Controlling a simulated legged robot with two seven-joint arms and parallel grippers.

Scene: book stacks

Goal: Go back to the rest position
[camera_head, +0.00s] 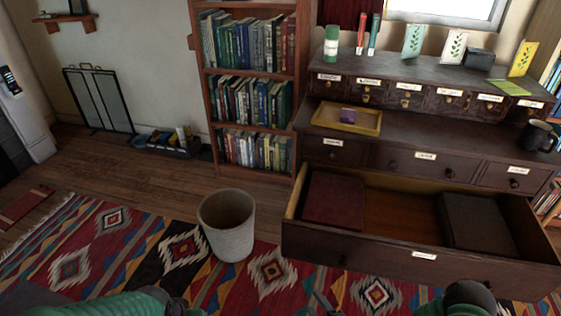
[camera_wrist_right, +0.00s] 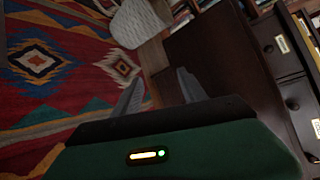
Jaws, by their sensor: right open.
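My right gripper (camera_wrist_right: 161,76) is open in the right wrist view, with its two grey fingers apart and nothing between them. In the head view only a small part of my right gripper (camera_head: 322,302) shows at the bottom edge, above the rug and in front of the open drawer (camera_head: 385,250). My green right forearm shows at the lower right of that view. My green left arm lies along the bottom left edge, and its gripper fingers cannot be seen.
The wide drawer juts out from the dark desk (camera_head: 440,165), holding a dark red book (camera_head: 334,202) and a black book (camera_head: 476,222). A wastebasket (camera_head: 228,225) stands on the patterned rug (camera_head: 130,245). A bookcase (camera_head: 250,90) stands behind. Floor at left is mostly clear.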

